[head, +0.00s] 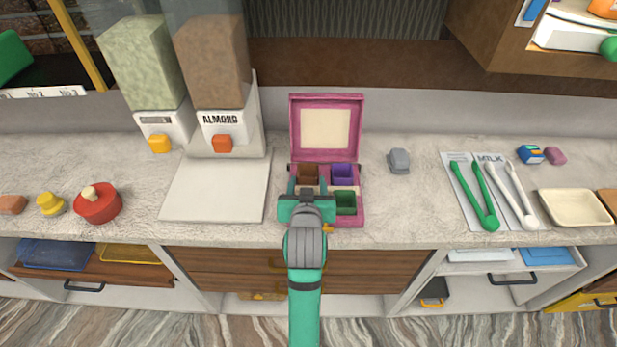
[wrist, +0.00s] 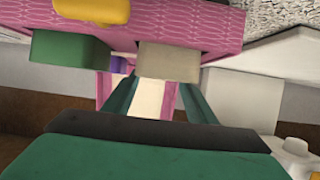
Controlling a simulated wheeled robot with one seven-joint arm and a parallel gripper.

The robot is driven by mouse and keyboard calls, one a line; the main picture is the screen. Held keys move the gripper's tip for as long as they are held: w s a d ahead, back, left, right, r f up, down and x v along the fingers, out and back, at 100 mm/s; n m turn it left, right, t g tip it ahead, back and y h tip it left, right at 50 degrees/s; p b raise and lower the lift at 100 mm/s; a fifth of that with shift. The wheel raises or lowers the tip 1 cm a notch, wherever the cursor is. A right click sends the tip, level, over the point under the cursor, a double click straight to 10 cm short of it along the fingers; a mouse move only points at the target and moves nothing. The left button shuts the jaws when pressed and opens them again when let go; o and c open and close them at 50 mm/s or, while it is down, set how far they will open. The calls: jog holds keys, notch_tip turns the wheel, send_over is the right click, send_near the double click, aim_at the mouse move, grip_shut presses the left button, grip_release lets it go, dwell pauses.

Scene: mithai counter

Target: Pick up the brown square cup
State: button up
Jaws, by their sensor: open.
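The brown square cup (head: 308,174) sits in the back left compartment of an open pink box (head: 357,220) on the counter. My gripper (head: 307,184) is open over the left half of the box, its two teal fingers pointing toward the back. The fingertips are near the front of the brown cup, one toward each side. I see no hold on it, and I cannot tell the height between them. In the wrist view, my gripper's fingers (wrist: 157,85) are apart, with a beige block (wrist: 168,62) in front of them. I cannot make out the brown cup there.
A purple cup (head: 342,174) and a green cup (head: 344,203) fill the box's right side. The raised lid (head: 327,98) stands behind. A white dispenser base (head: 215,190) is left, a grey lump (head: 399,161) right. Green tongs (head: 472,195) lie farther right.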

aim_at(308, 179)
jog(key=shift+a+x, duration=0.2)
jog(key=shift+x, duration=1.05)
jog(key=shift+w+d+f, duration=0.15)
jog(key=shift+w+f, duration=0.05)
jog(key=shift+w, duration=0.35)
jog(key=c, duration=0.7)
jog(key=shift+o, duration=0.2)
